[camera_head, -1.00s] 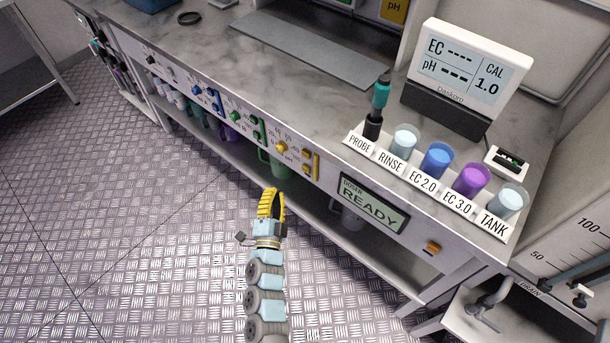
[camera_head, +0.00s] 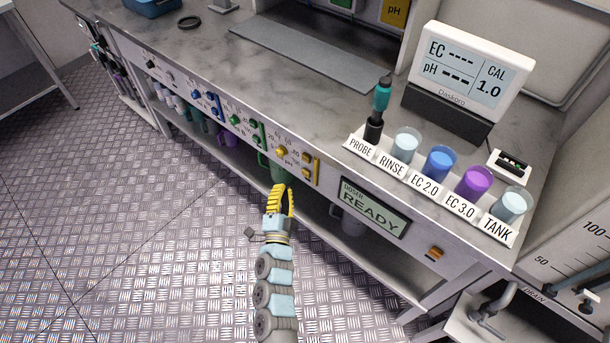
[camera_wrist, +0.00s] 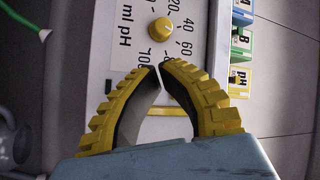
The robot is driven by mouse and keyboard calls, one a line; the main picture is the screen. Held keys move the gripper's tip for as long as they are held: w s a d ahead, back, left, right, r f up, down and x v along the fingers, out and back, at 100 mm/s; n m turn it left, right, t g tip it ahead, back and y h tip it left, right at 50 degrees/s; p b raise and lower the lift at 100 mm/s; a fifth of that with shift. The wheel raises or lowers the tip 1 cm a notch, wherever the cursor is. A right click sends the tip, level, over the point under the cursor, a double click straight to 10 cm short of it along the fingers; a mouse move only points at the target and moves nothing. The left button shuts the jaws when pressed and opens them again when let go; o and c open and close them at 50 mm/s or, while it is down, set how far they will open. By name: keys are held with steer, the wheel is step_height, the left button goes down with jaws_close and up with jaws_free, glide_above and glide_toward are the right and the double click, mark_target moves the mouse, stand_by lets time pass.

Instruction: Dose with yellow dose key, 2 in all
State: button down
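The yellow pH dosing panel on the bench front has a round yellow knob (camera_head: 281,150), seen also in the wrist view (camera_wrist: 160,30) beside a scale marked in ml pH. A small yellow key-like piece (camera_head: 306,170) sits to its right, near a tall yellow bar (camera_head: 317,172). No contact is visible.
The doser display (camera_head: 372,207) reads READY. Blue (camera_head: 209,100) and green (camera_head: 248,126) dosing panels lie to the left. Labelled cups and a probe stand on a white rack (camera_head: 430,190) atop the bench. The floor (camera_head: 150,240) is clear.

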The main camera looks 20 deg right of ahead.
mark_target(300, 163)
steer(key=shift+w+d+b, duration=0.25)
steer(key=shift+w+d, duration=0.15)
steer(key=shift+d, duration=0.35)
steer(key=shift+w+d+b, duration=0.25)
steer(key=shift+w+d, duration=0.15)
steer(key=shift+d, duration=0.35)
steer(key=shift+w+d+b, duration=0.25)
steer(key=shift+w+d, duration=0.15)
steer(key=shift+d, duration=0.35)
steer(key=shift+d, duration=0.1)
steer(key=shift+w+d, duration=0.2)
steer(key=shift+d, duration=0.1)
steer(key=shift+w+d+b, duration=0.2)
steer(key=shift+d+b, duration=0.2)
steer(key=shift+b, duration=0.05)
stand_by(0.6)
steer(key=shift+s+a, duration=0.1)
steer(key=shift+a, duration=0.05)
steer(key=shift+s+a+p, duration=0.35)
steer(key=shift+a+p, duration=0.1)
steer(key=shift+a, duration=0.2)
steer(key=shift+a, duration=0.1)
